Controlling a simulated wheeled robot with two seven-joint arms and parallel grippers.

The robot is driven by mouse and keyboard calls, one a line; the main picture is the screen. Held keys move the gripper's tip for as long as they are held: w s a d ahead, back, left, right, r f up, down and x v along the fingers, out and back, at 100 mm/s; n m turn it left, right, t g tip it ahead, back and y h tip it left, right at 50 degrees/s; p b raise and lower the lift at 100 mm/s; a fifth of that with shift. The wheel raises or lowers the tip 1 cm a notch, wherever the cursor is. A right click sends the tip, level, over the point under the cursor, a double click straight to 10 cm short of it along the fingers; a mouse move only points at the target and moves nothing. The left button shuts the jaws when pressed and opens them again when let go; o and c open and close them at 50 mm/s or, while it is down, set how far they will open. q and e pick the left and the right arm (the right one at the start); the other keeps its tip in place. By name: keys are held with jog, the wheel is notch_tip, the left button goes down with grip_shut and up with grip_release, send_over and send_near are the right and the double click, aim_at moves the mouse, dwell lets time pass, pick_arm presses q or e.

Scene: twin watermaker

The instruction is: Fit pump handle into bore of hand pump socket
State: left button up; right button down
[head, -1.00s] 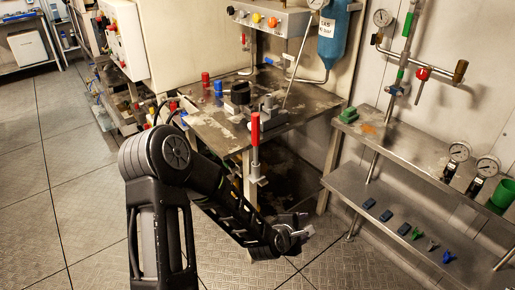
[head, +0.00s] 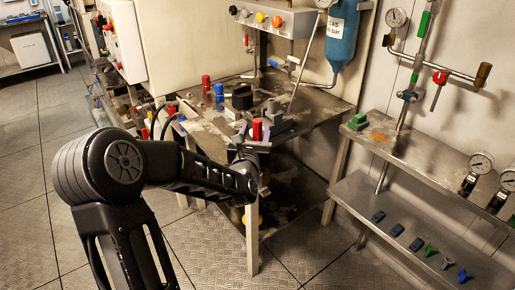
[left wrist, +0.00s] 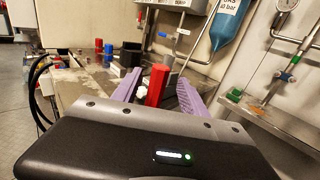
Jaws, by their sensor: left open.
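The pump handle has a red grip (head: 257,129), which stands upright at the table's front edge. My left gripper (head: 254,145) is around the grip, hiding much of the handle below. In the left wrist view, the red grip (left wrist: 157,85) stands between the two purple fingers, which are open; contact cannot be told. Behind it on the table stand a black round-topped piece (head: 242,96) and a grey block with a short post (head: 274,112). I cannot tell for certain which one is the hand pump socket, and no bore shows. My right gripper is not in view.
The metal table (head: 318,112) also bears red and blue caps (head: 219,91) at its back left. A blue gas cylinder (head: 338,35) hangs behind it. A steel shelf unit (head: 345,185) with small parts stands at the right. Dark hoses run along the table's left side.

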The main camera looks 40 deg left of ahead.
aim_at(259, 119)
pick_arm(q)
jog(key=shift+x, duration=0.85)
jog(key=shift+p+x, duration=0.4)
jog(key=shift+x, duration=2.2)
jog(key=shift+c, duration=0.5)
grip_shut()
jog(key=shift+r, duration=0.1)
